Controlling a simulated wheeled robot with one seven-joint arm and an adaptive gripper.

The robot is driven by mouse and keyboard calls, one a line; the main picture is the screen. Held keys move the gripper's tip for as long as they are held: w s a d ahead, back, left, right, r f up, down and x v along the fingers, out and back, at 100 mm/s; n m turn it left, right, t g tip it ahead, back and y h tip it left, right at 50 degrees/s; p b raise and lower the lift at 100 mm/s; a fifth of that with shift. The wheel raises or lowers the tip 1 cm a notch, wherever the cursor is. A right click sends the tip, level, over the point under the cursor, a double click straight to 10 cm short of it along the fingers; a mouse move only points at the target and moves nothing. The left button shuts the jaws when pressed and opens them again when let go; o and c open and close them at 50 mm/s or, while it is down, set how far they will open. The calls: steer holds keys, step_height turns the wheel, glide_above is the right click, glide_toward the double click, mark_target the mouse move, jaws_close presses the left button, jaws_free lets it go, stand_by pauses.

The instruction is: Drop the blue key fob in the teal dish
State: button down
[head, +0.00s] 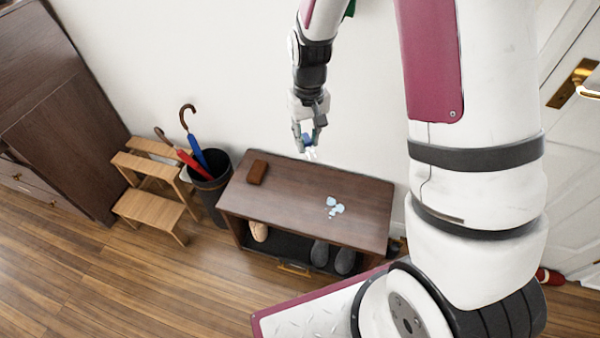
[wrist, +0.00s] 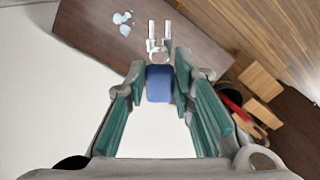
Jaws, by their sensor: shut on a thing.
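My gripper (head: 307,136) is shut on the blue key fob (wrist: 160,84), above the back edge of the bench. The fob is between the fingertips in the wrist view, with metal keys (wrist: 158,38) extending past the fingertips. In the head view the fob (head: 307,139) is small and partly covered by the fingers. No whole teal dish shows in either view. Several pale blue pieces (head: 335,207), like broken shards, lie on the right half of the bench top; they also show in the wrist view (wrist: 122,21).
The dark wooden bench (head: 300,195) carries a brown block-like item (head: 257,172) at its left; shoes (head: 332,255) sit beneath. An umbrella bin (head: 212,190), a wooden step stool (head: 150,200) and a dark cabinet (head: 55,110) stand left. A white wall (head: 200,60) rises behind.

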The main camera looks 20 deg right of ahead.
steer(key=s+d+f+m+b, duration=0.1)
steer(key=s+f+m+b, duration=0.1)
steer(key=f+b, duration=0.7)
steer(key=s+d+f+m+b, duration=0.1)
steer(key=s+f+m+b, duration=0.1)
steer(key=f+b, duration=0.7)
steer(key=s+d+f+m+b, duration=0.1)
steer(key=d+f+m+b, duration=0.1)
steer(key=f+b, duration=0.8)
steer(key=shift+s+f+m, duration=0.2)
steer(key=shift+f+m, duration=0.05)
steer(key=shift+f, duration=1.4)
steer(key=shift+s+f+m, duration=0.2)
steer(key=shift+f+m, duration=0.05)
steer(key=shift+f, duration=1.4)
steer(key=b, duration=0.4)
glide_above(308, 194)
steer(key=shift+f, duration=0.8)
steer(key=shift+f+b, duration=0.8)
steer(key=shift+f, duration=0.9)
steer(key=shift+f, duration=0.1)
steer(key=c, duration=1.8)
jaws_free()
steer(key=o, duration=0.4)
steer(key=shift+o, duration=0.2)
